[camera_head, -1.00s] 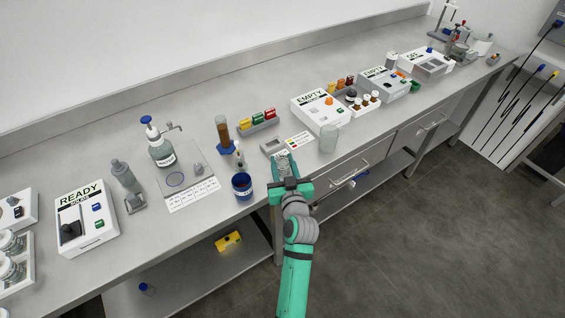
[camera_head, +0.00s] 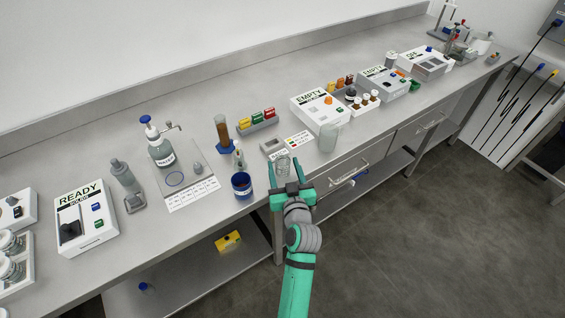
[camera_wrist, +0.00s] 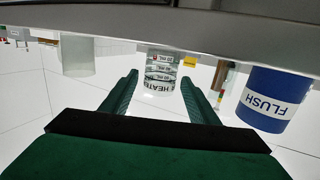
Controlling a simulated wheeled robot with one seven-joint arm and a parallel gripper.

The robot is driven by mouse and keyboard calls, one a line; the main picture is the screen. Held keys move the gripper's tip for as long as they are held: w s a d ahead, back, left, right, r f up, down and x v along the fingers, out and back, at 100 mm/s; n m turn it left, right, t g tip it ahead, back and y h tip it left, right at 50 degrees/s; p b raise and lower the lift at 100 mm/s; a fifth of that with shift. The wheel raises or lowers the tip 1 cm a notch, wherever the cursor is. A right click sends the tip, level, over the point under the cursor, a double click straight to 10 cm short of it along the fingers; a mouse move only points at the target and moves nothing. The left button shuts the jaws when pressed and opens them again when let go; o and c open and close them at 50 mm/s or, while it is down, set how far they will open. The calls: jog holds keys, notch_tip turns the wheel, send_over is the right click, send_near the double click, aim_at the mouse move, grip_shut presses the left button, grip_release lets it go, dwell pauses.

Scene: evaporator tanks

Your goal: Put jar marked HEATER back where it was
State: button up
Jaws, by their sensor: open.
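The jar marked HEATER (camera_wrist: 160,72) is a clear glass jar with printed lines. It appears upside down in the wrist view, ahead of and between my gripper's fingers. In the head view the jar (camera_head: 283,165) stands on the bench near its front edge. My gripper (camera_head: 292,189) is open and empty, just in front of the jar and apart from it. Its two green fingers (camera_wrist: 160,95) show in the wrist view with a gap between them.
A blue FLUSH cup (camera_head: 241,186) stands left of the jar and a frosted glass beaker (camera_head: 328,138) right of it. A small grey device (camera_head: 272,147) and a label card lie behind. White EMPTY units (camera_head: 320,107) stand farther right. A drawer handle (camera_head: 350,172) projects below the bench edge.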

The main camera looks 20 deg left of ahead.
jog(key=s+d+f+m+h, duration=0.2)
jog(key=s+d+f+h, duration=0.15)
jog(key=s+d, duration=0.65)
jog(key=s+d+f+m+h, duration=0.3)
jog(key=s+d+f, duration=0.2)
jog(key=s, duration=1)
jog(key=s+d+r+h, duration=0.1)
jog(key=s+r, duration=0.1)
jog(key=s, duration=0.7)
jog(key=s+d+r+m+h, duration=0.1)
jog(key=s+d+r, duration=0.1)
jog(key=s, duration=0.7)
jog(key=shift+d+t, duration=0.15)
jog(key=shift+t, duration=0.25)
